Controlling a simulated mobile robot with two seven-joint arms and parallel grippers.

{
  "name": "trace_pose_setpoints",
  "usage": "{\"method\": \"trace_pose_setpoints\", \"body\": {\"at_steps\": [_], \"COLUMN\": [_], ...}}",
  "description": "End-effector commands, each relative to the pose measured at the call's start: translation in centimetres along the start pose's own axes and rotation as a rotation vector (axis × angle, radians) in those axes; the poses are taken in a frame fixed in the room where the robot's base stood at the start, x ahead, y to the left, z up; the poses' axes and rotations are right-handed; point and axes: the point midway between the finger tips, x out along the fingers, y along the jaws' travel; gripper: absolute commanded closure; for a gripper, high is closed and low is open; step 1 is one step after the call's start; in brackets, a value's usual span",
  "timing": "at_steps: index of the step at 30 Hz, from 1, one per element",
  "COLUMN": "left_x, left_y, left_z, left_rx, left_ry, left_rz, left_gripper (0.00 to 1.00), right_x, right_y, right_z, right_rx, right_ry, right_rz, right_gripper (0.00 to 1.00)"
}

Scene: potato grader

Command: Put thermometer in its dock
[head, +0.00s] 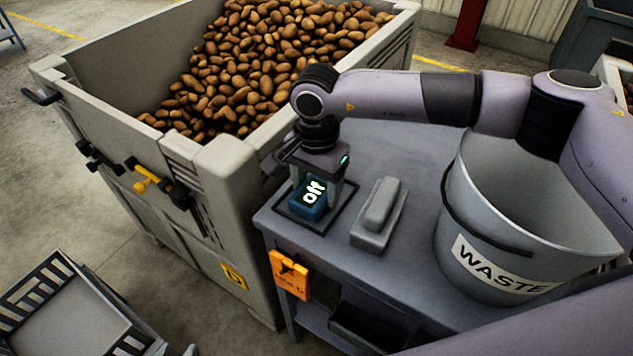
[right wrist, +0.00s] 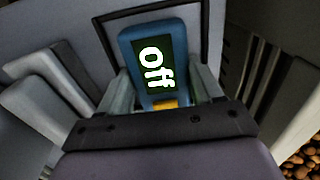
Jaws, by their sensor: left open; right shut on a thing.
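A blue thermometer (head: 306,203) with a lit display reading "off" is at the left end of the grey table. It also shows in the right wrist view (right wrist: 152,62), with a yellow part at its lower end. My right gripper (head: 318,188) comes from above and is shut on it. A black square frame (head: 338,221) on the tabletop surrounds the thermometer in the picture; whether they touch is unclear. A grey block with a rounded raised bar (head: 381,206) stands just right of the frame. I cannot tell which of these is the dock. My left gripper is not in view.
A big grey bin (head: 215,175) of potatoes (head: 265,70) stands close at the left. A waste bucket (head: 470,225) stands at the table's right. An orange tag (head: 289,275) hangs on the table's front edge. Bare tabletop (head: 385,150) lies behind the grey block.

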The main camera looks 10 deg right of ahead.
Motion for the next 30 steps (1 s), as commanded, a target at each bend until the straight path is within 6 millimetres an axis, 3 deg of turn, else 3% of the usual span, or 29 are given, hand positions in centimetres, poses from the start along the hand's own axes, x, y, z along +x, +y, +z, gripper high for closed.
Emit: {"method": "trace_pose_setpoints", "body": {"at_steps": [7, 8, 9, 22, 30], "left_x": [0.3, 0.3, 0.2, 0.0, 0.4], "left_y": [0.0, 0.0, 0.0, 0.1, 0.1], "left_z": [0.4, 0.4, 0.3, 0.0, 0.5], "left_rx": [-0.002, -0.002, -0.003, -0.002, -0.003], "left_ry": [-0.001, -0.001, -0.002, 0.001, 0.0], "left_rz": [0.0, 0.0, 0.0, 0.001, 0.002], "left_gripper": [0.57, 0.57, 0.57, 0.57, 0.57], "right_x": [0.3, 0.3, 0.2, -0.7, -6.2], "right_y": [0.0, 0.0, 0.0, 0.0, -0.1], "right_z": [0.0, 0.0, 0.0, -0.1, -0.1], "right_rx": [0.001, 0.001, 0.001, 0.001, 0.002], "right_ry": [0.0, 0.0, 0.0, 0.001, 0.003], "right_rz": [-0.001, 0.0, 0.0, -0.002, -0.004], "right_gripper": [0.69, 0.31, 0.24, 0.24, 0.24]}}
